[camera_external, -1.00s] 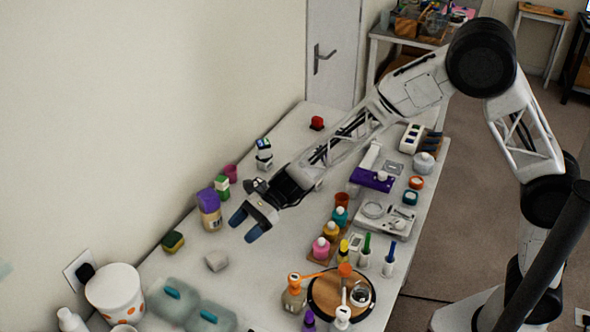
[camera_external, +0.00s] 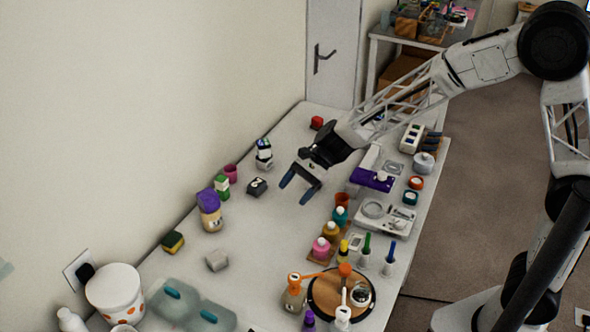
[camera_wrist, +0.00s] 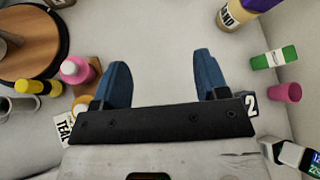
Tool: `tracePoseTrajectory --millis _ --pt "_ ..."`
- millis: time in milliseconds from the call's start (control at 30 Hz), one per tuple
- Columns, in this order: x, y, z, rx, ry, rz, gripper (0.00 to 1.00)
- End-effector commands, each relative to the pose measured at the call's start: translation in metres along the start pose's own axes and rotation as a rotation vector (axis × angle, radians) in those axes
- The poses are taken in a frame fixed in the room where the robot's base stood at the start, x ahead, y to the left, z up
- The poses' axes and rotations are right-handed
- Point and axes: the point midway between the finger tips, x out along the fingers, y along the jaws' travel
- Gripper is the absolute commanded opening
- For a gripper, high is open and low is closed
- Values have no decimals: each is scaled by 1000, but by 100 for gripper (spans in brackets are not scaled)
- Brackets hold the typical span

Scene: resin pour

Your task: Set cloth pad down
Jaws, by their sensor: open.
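A small pale grey-white block (camera_external: 217,260), which looks like the cloth pad, lies on the bare tabletop left of centre in the external view. I cannot make out its texture. My gripper (camera_external: 296,194) is open and empty, above the table up and to the right of the pad, well apart from it. In the wrist view the blue fingers of my gripper (camera_wrist: 160,66) are spread, with only pale tabletop between them. I cannot pick out the pad in the wrist view.
A dark block marked 2 (camera_external: 257,187) sits left of my gripper. A purple-topped bottle (camera_external: 209,212) and a sponge (camera_external: 173,242) stand along the wall side. A round wooden board (camera_external: 325,295) and several bottles fill the front right. The table around the pad is clear.

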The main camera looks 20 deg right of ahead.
Motion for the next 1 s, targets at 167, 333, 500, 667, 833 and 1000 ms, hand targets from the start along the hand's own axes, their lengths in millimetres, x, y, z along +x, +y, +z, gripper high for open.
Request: tracePoseTrajectory --millis 167,333,500,667,833,1000 --pt "-71 27 0 -142 94 11 68" --pt "-129 59 -7 -264 191 39 68" --pt "-183 95 -13 -376 293 77 68" --pt "-228 134 -19 -474 393 124 68" --pt "-273 177 -23 -569 502 185 68" --pt "-312 222 -27 -651 610 260 68"
